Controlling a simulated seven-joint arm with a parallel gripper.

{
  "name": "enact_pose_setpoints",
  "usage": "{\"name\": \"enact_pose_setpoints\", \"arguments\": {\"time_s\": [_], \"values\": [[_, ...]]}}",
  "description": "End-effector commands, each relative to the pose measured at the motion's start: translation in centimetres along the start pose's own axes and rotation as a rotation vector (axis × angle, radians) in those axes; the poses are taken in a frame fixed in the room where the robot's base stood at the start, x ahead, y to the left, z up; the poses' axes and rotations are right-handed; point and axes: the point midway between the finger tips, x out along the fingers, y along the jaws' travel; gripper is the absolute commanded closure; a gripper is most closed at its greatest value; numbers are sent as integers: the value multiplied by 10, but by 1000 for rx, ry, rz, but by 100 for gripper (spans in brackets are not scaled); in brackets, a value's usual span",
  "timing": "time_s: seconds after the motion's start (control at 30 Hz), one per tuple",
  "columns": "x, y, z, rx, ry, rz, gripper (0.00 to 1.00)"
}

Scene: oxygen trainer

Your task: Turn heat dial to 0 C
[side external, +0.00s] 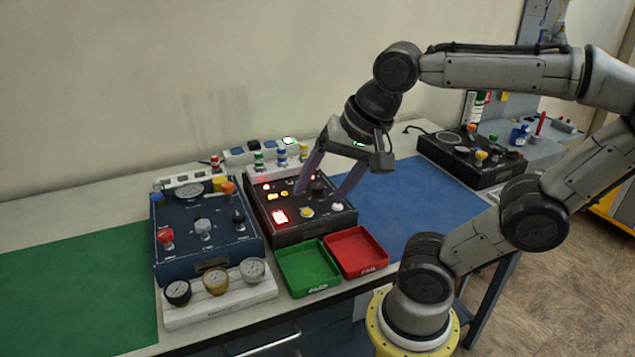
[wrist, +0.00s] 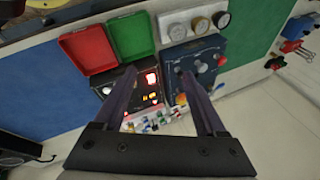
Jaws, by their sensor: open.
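A dark knob (side external: 317,186) shows between my fingers in the side view. I cannot read which knob is the heat dial, or any setting. My gripper (side external: 318,195) is open, fingers pointing down over this box, with nothing between them. I cannot tell whether a finger touches the panel. In the wrist view my gripper (wrist: 158,74) straddles the right part of the black box (wrist: 130,82), and the left finger hides some of its panel.
A blue panel box (side external: 208,255) with knobs and a gauge stands left, with a white base (side external: 220,308) of several gauges in front. Green (side external: 308,270) and red (side external: 357,252) trays sit before the black box. Another black box (side external: 470,168) stands far right. The blue mat (side external: 420,205) has free room.

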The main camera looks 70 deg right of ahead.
Motion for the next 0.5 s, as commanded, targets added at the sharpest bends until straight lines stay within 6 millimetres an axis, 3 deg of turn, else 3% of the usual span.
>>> {"name": "enact_pose_setpoints", "arguments": {"time_s": [0.27,0.5], "values": [[-4,-29,-57,755,42,103,27],[15,-37,-136,1471,150,222,27]]}}
